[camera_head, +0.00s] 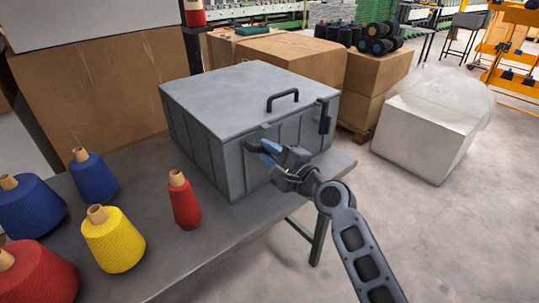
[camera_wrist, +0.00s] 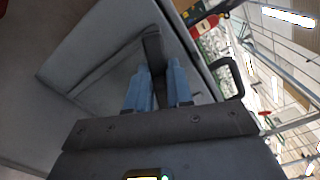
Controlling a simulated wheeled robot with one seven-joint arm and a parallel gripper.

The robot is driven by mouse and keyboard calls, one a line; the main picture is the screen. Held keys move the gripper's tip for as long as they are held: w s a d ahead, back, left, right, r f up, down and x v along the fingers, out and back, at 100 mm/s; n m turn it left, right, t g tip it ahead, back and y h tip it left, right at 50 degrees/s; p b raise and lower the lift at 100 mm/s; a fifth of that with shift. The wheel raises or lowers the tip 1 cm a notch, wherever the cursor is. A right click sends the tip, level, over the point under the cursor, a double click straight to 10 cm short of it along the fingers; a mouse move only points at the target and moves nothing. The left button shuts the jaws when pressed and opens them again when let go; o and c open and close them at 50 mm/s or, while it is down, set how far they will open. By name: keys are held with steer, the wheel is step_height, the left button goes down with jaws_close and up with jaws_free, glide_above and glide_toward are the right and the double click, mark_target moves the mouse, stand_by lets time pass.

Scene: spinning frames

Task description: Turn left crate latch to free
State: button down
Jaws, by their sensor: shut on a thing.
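The grey crate (camera_head: 228,100) stands on the table with its lid down. Its left latch (camera_wrist: 153,48) is a dark bar on the front face, just below the lid edge. It lies roughly sideways, along the lid edge. My gripper (camera_head: 265,151) is at the front left of the crate. In the wrist view, my gripper's blue fingers (camera_wrist: 158,82) are shut on the left latch, one on each side of it. The right latch (camera_head: 325,117) stands upright at the front right corner. Fingers and wrist partly hide the left latch in the head view.
A black handle (camera_head: 283,97) sticks up from the lid. Yarn cones, including a small red one (camera_head: 184,201) and a yellow one (camera_head: 112,239), stand on the table (camera_head: 217,240) left of the crate. Cardboard boxes (camera_head: 286,55) stand behind.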

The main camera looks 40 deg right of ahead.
steer(key=n+b, duration=0.1)
steer(key=n, duration=0.1)
steer(key=f+n+b, duration=0.1)
steer(key=n+b, duration=0.1)
steer(key=shift+a+f+n, duration=0.15)
steer(key=shift+f+n, duration=0.05)
steer(key=shift+n, duration=0.1)
stand_by(0.5)
steer(key=c, duration=1.1)
jaws_free()
steer(key=shift+s+b, duration=0.35)
steer(key=shift+s, duration=3.55)
